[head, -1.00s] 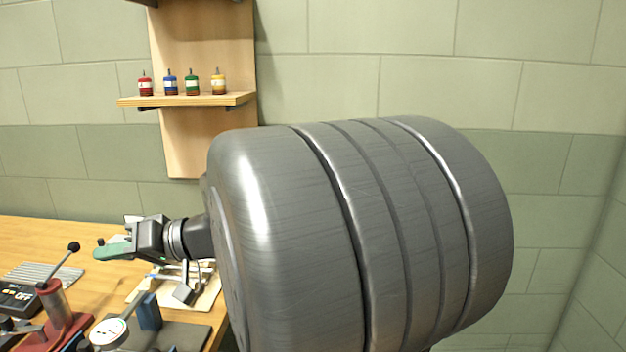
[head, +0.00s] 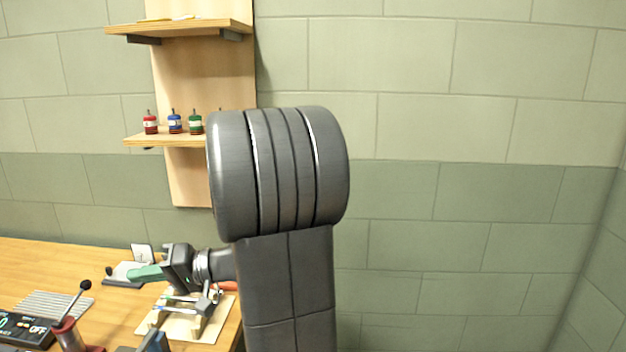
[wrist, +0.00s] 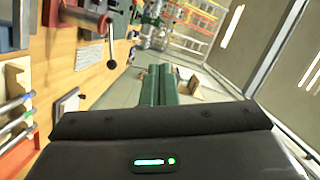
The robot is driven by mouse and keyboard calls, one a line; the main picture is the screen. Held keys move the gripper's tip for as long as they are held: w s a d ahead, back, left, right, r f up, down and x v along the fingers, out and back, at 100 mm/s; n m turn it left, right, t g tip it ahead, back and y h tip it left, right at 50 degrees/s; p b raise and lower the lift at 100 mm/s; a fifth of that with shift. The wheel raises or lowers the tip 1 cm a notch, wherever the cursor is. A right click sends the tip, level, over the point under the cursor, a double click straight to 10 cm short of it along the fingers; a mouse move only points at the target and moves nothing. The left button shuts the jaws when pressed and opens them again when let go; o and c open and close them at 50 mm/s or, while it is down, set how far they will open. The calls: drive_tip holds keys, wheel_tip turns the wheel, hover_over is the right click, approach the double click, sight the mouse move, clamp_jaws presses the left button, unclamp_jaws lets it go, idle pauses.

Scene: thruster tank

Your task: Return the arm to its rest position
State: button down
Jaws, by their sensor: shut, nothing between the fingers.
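My gripper (head: 141,273) shows at the lower left of the head view, its green fingers pointing left above the wooden bench (head: 20,262). In the wrist view the green fingers (wrist: 158,84) lie side by side, closed together with nothing between them. My own large grey arm link fills the middle of the head view and hides part of the wall and shelf.
A wall shelf (head: 140,141) holds small red, blue and green bottles. On the bench are a wooden board with a fixture (head: 150,325), a meter with an OFF display (head: 25,329) and a black-knobbed lever (head: 85,286). The wall at right is clear.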

drive_tip(key=shift+w+d+m+y+p, duration=0.1)
drive_tip(key=shift+w+m+y+p, duration=0.2)
drive_tip(key=shift+w+m+p, duration=1.2)
drive_tip(key=shift+w+n+p, duration=0.2)
drive_tip(key=shift+n+p, duration=0.3)
drive_tip(key=shift+p, duration=0.3)
drive_tip(key=shift+s, duration=0.1)
